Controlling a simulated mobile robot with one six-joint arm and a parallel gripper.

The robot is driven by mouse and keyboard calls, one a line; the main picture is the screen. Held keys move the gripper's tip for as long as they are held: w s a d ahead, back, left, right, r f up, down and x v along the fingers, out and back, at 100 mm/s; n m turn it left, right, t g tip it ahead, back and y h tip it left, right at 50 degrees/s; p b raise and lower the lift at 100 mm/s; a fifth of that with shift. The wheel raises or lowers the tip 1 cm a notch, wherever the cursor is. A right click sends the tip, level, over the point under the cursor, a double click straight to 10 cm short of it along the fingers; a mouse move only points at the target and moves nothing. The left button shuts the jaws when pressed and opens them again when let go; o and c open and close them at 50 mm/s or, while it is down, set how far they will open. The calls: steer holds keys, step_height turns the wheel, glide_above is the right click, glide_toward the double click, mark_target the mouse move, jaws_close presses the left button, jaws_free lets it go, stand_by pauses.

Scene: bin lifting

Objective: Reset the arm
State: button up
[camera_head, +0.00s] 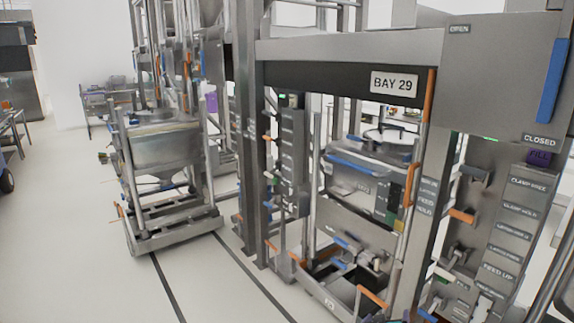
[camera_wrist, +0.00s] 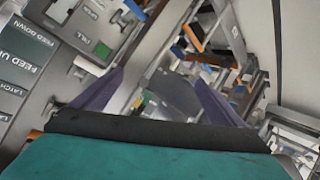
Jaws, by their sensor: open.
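My gripper (camera_wrist: 158,88) shows in the wrist view as two purple fingers set wide apart, with nothing between them. Behind the fingers is my dark and teal wrist body. The wrist view is tilted. A grey control panel (camera_wrist: 22,75) with labels such as "FEED UP" and "FEED DOWN" is at its left, close to the left finger. Whether the fingers touch anything cannot be told. My gripper cannot be made out in the head view.
The "BAY 29" frame (camera_head: 340,48) stands at the right, with a bin (camera_head: 365,178) inside it. A labelled panel (camera_head: 508,215) is at far right. Another bin (camera_head: 165,150) on a wheeled base stands left of the bay. The floor (camera_head: 70,240) at left is clear.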

steer(key=s+a+f+n+y+b, duration=0.1)
steer(key=s+a+f+n+y, duration=0.15)
steer(key=a+f, duration=0.4)
steer(key=s+a+f+n+y+b, duration=0.1)
steer(key=a+f+n+y, duration=0.15)
steer(key=a+f, duration=0.4)
steer(key=s+a+f+n+g+y, duration=0.2)
steer(key=s+a+f+g+y, duration=0.25)
steer(key=s+a+f, duration=0.65)
steer(key=s+f+g, duration=0.3)
steer(key=s+f, duration=0.1)
steer(key=s, duration=0.4)
steer(key=s+f+g, duration=0.3)
steer(key=s+f, duration=0.1)
steer(key=s, duration=0.4)
steer(key=s+d+r+m+g+h, duration=0.2)
steer(key=s+d+m+g, duration=0.4)
steer(key=s, duration=0.6)
steer(key=shift+d+r+m+h+b, duration=0.2)
steer(key=shift+d+m+h+b, duration=0.15)
steer(key=shift+h+b, duration=0.15)
steer(key=shift+s, duration=0.1)
